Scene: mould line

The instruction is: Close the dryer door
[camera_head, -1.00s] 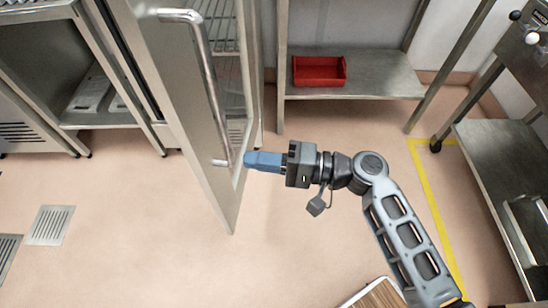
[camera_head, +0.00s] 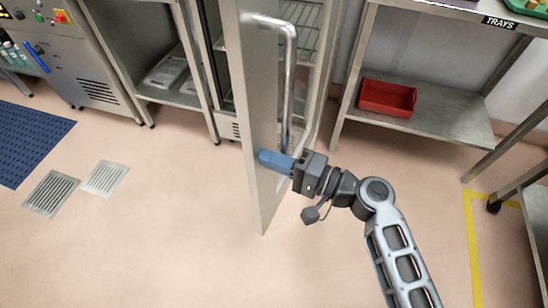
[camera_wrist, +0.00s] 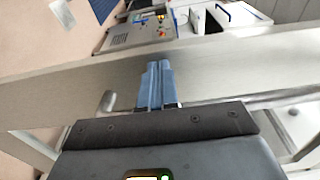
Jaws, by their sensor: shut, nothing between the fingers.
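The dryer door (camera_head: 258,120) stands open, a pale metal panel with a long bar handle (camera_head: 290,80) on its side facing me. The door spans the wrist view (camera_wrist: 60,90), with part of the handle (camera_wrist: 107,100) left of the fingers. My gripper (camera_head: 266,157), with blue fingers, is shut and empty beside the handle's lower end. Its fingertips overlap the door panel in the head view. In the wrist view the closed fingers (camera_wrist: 157,72) point at the door. I cannot tell whether they touch it. The dryer's wire shelves (camera_head: 300,30) show behind the door.
A red bin (camera_head: 387,97) sits on the lower shelf of a steel table at right. A machine with controls (camera_head: 70,45) stands at far left. Floor grates (camera_head: 50,193) and a blue mat (camera_head: 28,140) lie at left. The floor left of the door is open.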

